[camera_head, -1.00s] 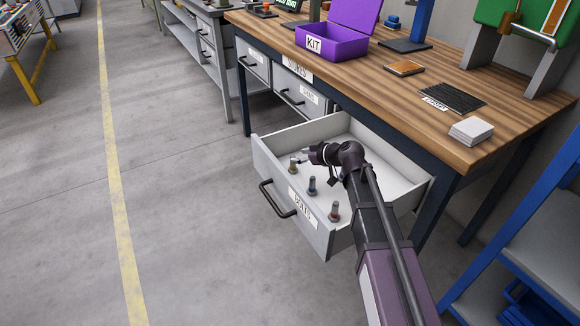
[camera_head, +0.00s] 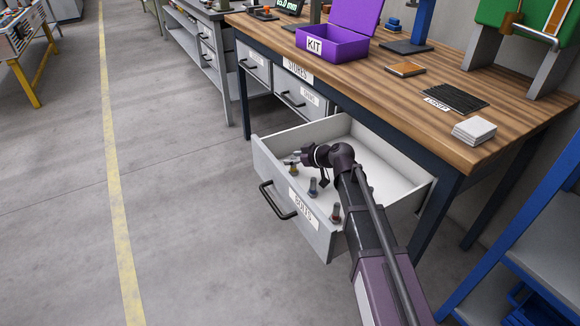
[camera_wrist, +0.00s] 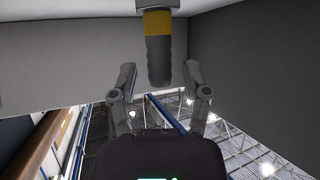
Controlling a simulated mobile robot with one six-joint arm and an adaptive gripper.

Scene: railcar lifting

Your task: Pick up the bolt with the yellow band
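The bolt with the yellow band (camera_wrist: 157,24) shows large at the top of the wrist view, with its dark grey shaft reaching down between my fingertips. My gripper (camera_wrist: 159,70) is open, with one finger on each side of the bolt and a gap on both sides. In the head view my gripper (camera_head: 293,160) is low over the far-left part of the open bolts drawer (camera_head: 270,160). The yellow-banded bolt (camera_head: 293,169) stands there, partly hidden by the gripper.
A blue-banded bolt (camera_head: 313,187) and a red-banded bolt (camera_head: 335,212) stand in the same drawer, nearer my arm. The drawer's front wall and handle (camera_head: 278,200) are close by. Above is the workbench (camera_head: 440,130) with a purple kit box (camera_head: 330,43).

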